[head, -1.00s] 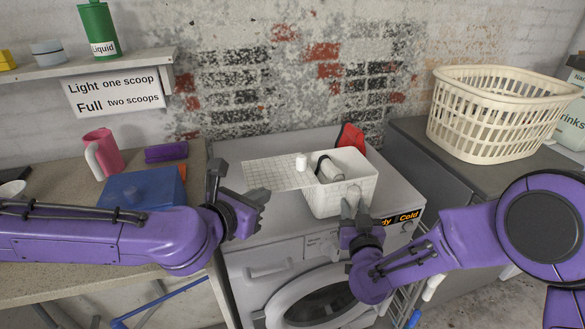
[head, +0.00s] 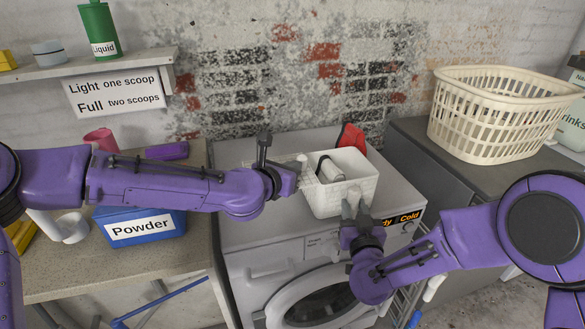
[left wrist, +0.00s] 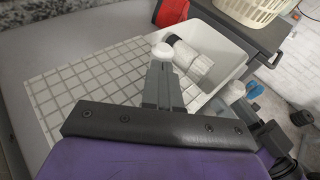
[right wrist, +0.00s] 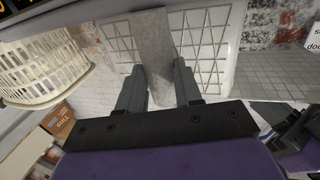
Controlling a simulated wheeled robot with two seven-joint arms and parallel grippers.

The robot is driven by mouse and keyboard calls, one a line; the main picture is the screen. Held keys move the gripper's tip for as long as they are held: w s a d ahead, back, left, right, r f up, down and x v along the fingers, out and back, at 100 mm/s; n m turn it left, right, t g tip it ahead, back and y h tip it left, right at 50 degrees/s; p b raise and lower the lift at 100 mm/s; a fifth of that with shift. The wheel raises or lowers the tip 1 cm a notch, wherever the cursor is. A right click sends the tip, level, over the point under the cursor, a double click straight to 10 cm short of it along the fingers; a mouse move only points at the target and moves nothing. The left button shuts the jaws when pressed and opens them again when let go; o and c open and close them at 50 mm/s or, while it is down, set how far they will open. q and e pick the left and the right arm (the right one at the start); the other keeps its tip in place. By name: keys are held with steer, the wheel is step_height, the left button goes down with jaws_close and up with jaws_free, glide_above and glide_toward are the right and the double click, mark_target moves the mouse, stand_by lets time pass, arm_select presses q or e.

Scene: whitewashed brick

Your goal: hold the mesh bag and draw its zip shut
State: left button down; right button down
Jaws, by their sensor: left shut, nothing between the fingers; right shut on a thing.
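The white mesh bag (head: 327,203) stands open on top of the washing machine, with a pale roll-like thing with a dark band (head: 328,170) inside. Its flat grid-patterned flap (left wrist: 85,85) lies out to the left. A small white knob (head: 302,158) is at the flap's edge by the opening; it also shows in the left wrist view (left wrist: 162,51). My left gripper (head: 294,168) is shut and empty, its fingertips right at the knob. My right gripper (head: 353,207) is shut on a grey tab (right wrist: 152,45) at the bag's front wall.
A red thing (head: 350,138) stands behind the bag. A cream laundry basket (head: 495,120) is on the dark counter to the right. A blue powder box (head: 140,230) and a pink mug (head: 100,138) are on the left counter, partly behind my left arm.

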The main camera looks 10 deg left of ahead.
stand_by(0.3)
arm_select(q)
steer(key=w+d, duration=0.3)
steer(key=d, duration=0.4)
steer(key=w+d, duration=0.4)
steer(key=d, duration=0.4)
steer(key=shift+w+d, duration=0.25)
steer(key=f+v, duration=0.1)
steer(key=v, duration=1.3)
steer(key=shift+s, duration=0.15)
